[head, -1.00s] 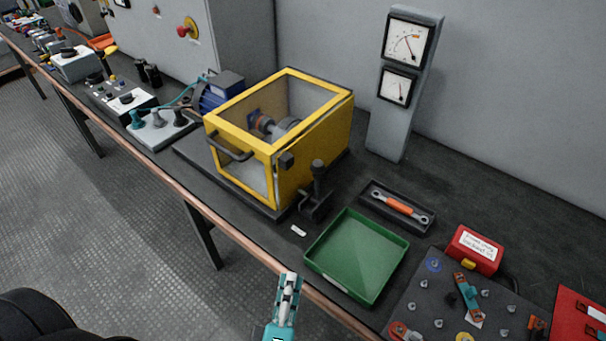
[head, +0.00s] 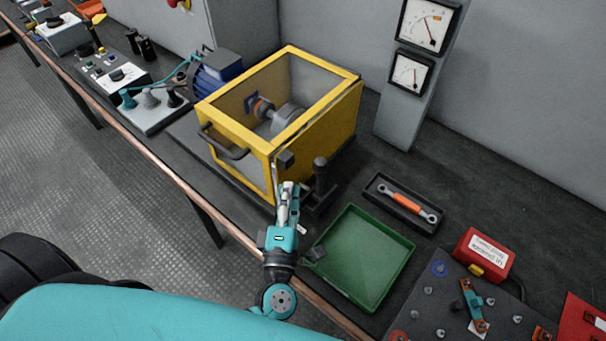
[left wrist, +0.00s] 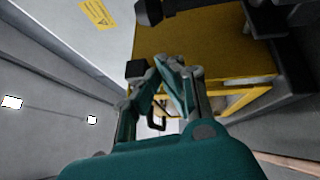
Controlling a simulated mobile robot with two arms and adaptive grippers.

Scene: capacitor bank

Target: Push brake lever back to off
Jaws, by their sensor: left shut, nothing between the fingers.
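The brake lever (head: 320,172) is a dark upright handle with a round knob, on a black bracket beside the right front of the yellow guard box (head: 265,160). My left gripper (head: 288,188) is shut and empty. In the head view it shows just left of the lever, in front of the guard's near corner, with a gap between them. In the left wrist view the gripper's fingertips (left wrist: 165,64) point at the yellow panel, and a dark knob on a bar, apparently the lever (left wrist: 148,12), shows at the top edge. My right gripper is not in view.
A green tray (head: 405,243) lies right of my left gripper, with a wrench in a black tray (head: 375,190) behind it. A black block (head: 285,160) sits on the guard's corner near the fingertips. A gauge post (head: 400,115) stands behind. A terminal board (head: 450,310) is at the right.

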